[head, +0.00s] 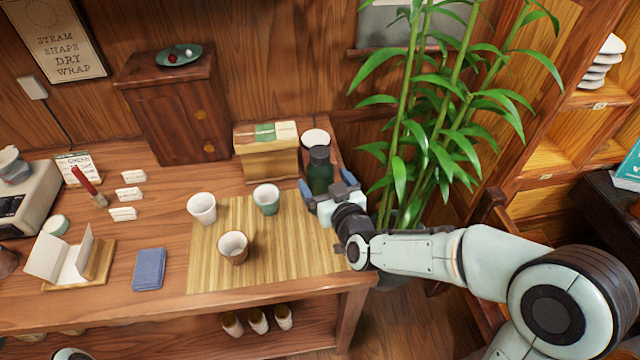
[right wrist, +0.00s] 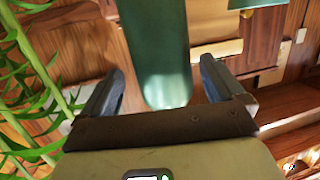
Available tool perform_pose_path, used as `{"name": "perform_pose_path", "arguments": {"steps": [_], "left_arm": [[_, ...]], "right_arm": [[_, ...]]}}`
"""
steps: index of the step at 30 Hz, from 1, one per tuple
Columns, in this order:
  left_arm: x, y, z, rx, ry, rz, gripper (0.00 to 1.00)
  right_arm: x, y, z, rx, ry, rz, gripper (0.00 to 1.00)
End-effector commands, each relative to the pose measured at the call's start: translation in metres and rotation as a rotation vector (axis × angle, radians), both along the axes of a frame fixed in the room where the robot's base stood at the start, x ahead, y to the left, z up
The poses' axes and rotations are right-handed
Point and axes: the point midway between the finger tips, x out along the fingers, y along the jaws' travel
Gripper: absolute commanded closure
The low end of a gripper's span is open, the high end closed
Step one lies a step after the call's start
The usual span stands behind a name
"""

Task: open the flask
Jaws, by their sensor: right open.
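The flask (head: 319,177) is dark green with a darker cap (head: 320,154). It stands upright near the right end of the table, beyond the mat's right edge. My right gripper (head: 321,188) is open, with its blue-grey fingers on either side of the flask. In the right wrist view the green flask (right wrist: 160,60) lies between the two spread fingers (right wrist: 160,80), with a visible gap on each side. Part of the flask's lower body is hidden by the gripper in the head view. My left gripper is not in view.
Three cups, including a white one (head: 202,208), stand on or by the bamboo mat (head: 290,255) left of the flask. A wooden stand (head: 268,165) and a white round item (head: 315,138) are close behind it. A leafy plant (head: 425,140) crowds the right side.

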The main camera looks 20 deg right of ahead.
Motion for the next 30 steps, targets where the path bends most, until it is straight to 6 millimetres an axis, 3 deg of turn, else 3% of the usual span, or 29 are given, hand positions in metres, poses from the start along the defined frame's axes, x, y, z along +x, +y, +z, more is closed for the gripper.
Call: {"name": "perform_pose_path", "arguments": {"steps": [7,17,24,30], "left_arm": [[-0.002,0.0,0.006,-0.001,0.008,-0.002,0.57],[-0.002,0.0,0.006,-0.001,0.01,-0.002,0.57],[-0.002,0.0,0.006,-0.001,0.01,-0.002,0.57],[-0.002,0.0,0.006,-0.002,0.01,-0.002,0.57]], "right_arm": [[0.036,0.002,-0.002,0.002,0.002,0.0,0.05],[0.043,0.001,-0.003,0.001,0.001,0.0,0.05],[0.043,0.001,-0.003,0.001,0.001,0.0,0.79],[0.043,0.001,-0.001,0.0,-0.004,0.0,0.79]]}}
